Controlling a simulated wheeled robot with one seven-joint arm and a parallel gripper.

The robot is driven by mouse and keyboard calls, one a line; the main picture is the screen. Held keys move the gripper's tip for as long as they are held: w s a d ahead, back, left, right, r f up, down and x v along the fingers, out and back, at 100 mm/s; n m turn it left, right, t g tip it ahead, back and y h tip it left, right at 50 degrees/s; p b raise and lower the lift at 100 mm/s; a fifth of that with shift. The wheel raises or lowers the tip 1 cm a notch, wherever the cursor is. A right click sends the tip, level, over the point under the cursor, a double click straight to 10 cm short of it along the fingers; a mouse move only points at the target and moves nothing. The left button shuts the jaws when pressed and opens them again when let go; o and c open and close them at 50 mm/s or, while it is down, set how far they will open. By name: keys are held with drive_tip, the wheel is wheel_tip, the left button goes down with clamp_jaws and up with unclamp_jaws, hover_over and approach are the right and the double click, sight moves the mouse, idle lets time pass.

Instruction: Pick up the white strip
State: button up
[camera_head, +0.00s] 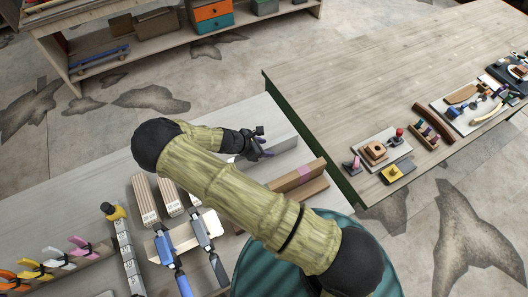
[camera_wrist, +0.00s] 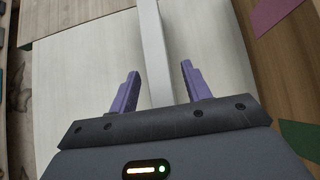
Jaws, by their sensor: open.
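The white strip (camera_wrist: 153,45) is long and narrow in the wrist view. It runs from the top edge down between the two purple fingers of my gripper (camera_wrist: 160,80), and its lower end goes out of sight at the gripper body. The fingers stand apart on either side of it, with a gap on both sides. In the head view my gripper (camera_head: 263,150) is over the light worktop, and a pale bar (camera_head: 283,144) lies just beyond its fingers. I cannot tell how high the fingertips are above the surface.
A long wooden block with a pink patch (camera_head: 304,174) lies just right of my gripper. Wood blocks (camera_head: 145,198) and several clamps (camera_head: 70,250) crowd the worktop's left and front. A second table (camera_head: 350,90) with small parts stands to the right. A shelf (camera_head: 150,50) stands behind.

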clamp_jaws()
drive_tip(key=shift+r, duration=0.15)
wheel_tip(320, 180, up, 10)
drive_tip(key=b, duration=0.4)
idle(0.7)
